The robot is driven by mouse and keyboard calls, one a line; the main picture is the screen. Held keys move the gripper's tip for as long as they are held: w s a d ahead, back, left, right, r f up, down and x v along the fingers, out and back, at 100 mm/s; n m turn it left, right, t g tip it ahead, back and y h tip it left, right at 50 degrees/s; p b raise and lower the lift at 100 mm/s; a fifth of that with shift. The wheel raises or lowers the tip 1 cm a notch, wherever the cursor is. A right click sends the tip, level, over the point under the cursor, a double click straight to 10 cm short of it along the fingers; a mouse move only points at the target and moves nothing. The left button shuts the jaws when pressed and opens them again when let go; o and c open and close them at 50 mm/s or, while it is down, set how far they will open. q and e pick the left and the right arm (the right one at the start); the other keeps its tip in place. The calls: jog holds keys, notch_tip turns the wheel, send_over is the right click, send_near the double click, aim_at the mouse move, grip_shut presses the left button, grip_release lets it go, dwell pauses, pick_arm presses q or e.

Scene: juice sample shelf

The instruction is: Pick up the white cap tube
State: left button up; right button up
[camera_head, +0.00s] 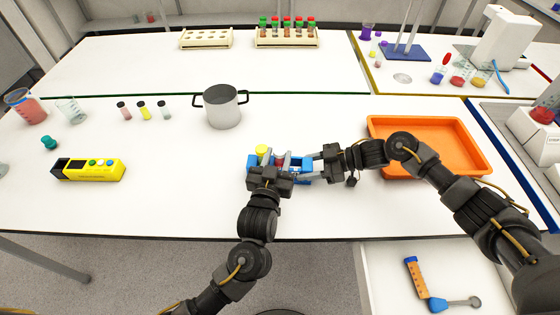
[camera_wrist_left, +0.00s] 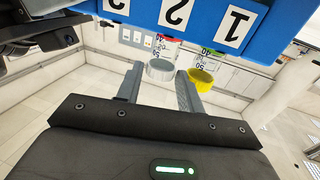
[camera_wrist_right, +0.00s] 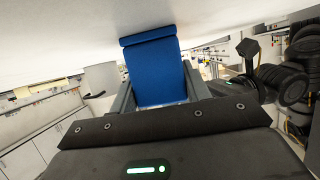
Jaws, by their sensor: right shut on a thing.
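The blue rack (camera_head: 306,164) is held by my right gripper (camera_head: 313,168), which is shut on its end. In the right wrist view the rack's blue end (camera_wrist_right: 155,70) fills the space between the fingers. My left gripper (camera_head: 275,163) is at the rack's near side. In the left wrist view the white cap (camera_wrist_left: 160,69) lies between the open fingers of the left gripper (camera_wrist_left: 160,85), with no clear grip on it. The yellow cap (camera_wrist_left: 201,77) is just outside the right finger. It also shows in the head view (camera_head: 262,150). The white cap is not clear there.
An orange tray (camera_head: 455,135) lies right of the rack, near my right arm. A grey pot (camera_head: 223,108) stands behind the rack to the left. A yellow device (camera_head: 100,169) and several small vials (camera_head: 144,111) are further left. Free white table lies between them.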

pick_arm(q)
jog(key=shift+c, duration=0.3)
jog(key=c, duration=0.6)
jog(key=shift+r, duration=0.5)
notch_tip(320, 180, up, 6)
jog(key=v, duration=1.8)
pick_arm(e)
jog(key=o, duration=1.2)
jog(key=shift+c, duration=0.2)
